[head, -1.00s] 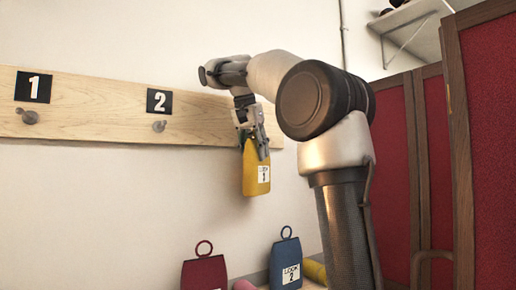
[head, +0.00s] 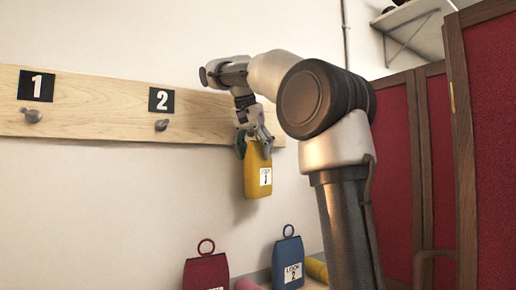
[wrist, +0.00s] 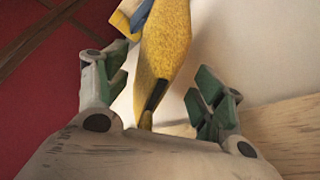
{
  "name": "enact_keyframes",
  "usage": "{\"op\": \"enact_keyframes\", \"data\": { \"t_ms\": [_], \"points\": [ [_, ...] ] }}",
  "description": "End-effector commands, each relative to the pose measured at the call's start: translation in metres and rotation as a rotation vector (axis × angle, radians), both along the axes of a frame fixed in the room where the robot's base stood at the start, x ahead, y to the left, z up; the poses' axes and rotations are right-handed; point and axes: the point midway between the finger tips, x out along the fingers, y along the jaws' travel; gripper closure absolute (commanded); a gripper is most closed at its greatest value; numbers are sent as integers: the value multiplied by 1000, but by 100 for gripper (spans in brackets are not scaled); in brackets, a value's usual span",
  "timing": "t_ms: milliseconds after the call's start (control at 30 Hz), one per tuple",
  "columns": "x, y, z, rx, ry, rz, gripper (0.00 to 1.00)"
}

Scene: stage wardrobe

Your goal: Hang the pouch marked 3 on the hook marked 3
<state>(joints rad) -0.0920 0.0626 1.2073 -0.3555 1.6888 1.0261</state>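The yellow pouch (head: 257,172) hangs upright in front of the wall, just below the wooden rail (head: 105,110). Its white label is too small to read surely. My gripper (head: 254,143) is at the pouch's top, near the rail's right end. In the wrist view the pouch (wrist: 167,45) lies between the spread fingers, with gaps on both sides, so my gripper (wrist: 158,100) is open around it. The pouch's ring and any hook holding it are hidden. No plate or hook marked 3 shows; my arm covers that part of the rail.
Hooks marked 1 (head: 32,115) and 2 (head: 161,125) are empty. Below stand a red pouch (head: 206,272) and a blue pouch (head: 288,262), with a yellow roll (head: 316,269) beside the blue one. Red panels (head: 488,150) stand close on the right.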

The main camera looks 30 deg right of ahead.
Motion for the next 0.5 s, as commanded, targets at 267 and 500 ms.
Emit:
{"op": "enact_keyframes", "data": {
  "t_ms": [267,500],
  "points": [
    [1,4,2,4,9,3,35],
    [-10,19,45,2,-2,3,35]
  ]
}}
